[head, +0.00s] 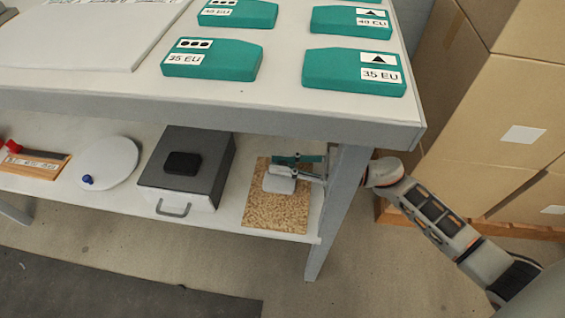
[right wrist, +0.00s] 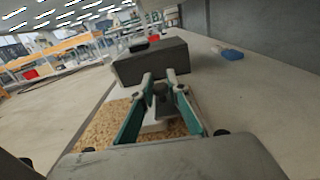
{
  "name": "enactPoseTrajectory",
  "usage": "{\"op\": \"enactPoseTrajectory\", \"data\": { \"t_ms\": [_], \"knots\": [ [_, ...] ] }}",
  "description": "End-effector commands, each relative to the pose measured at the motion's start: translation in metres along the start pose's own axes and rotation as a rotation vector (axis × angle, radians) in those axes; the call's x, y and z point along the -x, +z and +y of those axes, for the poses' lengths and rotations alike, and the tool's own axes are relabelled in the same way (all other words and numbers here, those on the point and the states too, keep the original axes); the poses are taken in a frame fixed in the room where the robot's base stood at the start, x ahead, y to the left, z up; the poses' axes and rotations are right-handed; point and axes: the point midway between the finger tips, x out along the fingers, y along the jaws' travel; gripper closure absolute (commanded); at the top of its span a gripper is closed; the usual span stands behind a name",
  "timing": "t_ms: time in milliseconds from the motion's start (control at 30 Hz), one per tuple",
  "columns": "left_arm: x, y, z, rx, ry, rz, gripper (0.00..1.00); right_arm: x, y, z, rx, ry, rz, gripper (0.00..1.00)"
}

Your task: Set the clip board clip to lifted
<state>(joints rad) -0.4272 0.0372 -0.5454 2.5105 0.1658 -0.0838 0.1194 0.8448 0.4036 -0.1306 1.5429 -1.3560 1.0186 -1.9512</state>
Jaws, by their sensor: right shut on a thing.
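The clip board (head: 274,212) is a brown speckled board lying on the lower shelf, near its right end. Its pale clip (head: 279,185) sits at the board's far part, partly covered by my right gripper (head: 297,166). In the right wrist view, the board (right wrist: 112,122) lies below the fingers, and the clip (right wrist: 155,127) shows between them with a dark upright part. My right gripper (right wrist: 160,88) is shut on the clip, its teal-padded fingers on either side. The clip's exact angle is hard to tell. My left gripper is not in view.
A grey box (head: 187,165) with a black item on top stands left of the board. A white disc (head: 108,165) with a blue knob lies farther left. The table leg (head: 338,205) and tabletop edge (head: 220,112) are close to my right arm. Cardboard boxes (head: 500,120) stand at right.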

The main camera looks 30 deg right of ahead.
Motion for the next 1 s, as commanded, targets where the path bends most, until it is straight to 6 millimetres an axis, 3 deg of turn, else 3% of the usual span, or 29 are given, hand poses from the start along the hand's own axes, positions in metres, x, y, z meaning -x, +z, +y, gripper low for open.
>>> {"op": "enactPoseTrajectory", "data": {
  "t_ms": [267,1000],
  "knots": [
    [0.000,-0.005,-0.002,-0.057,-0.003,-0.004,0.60,0.000,0.008,-0.006,-0.151,0.001,0.000,1.00],
    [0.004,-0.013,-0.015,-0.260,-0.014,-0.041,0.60,0.000,0.018,-0.032,-0.817,0.000,0.000,1.00]
  ]
}}
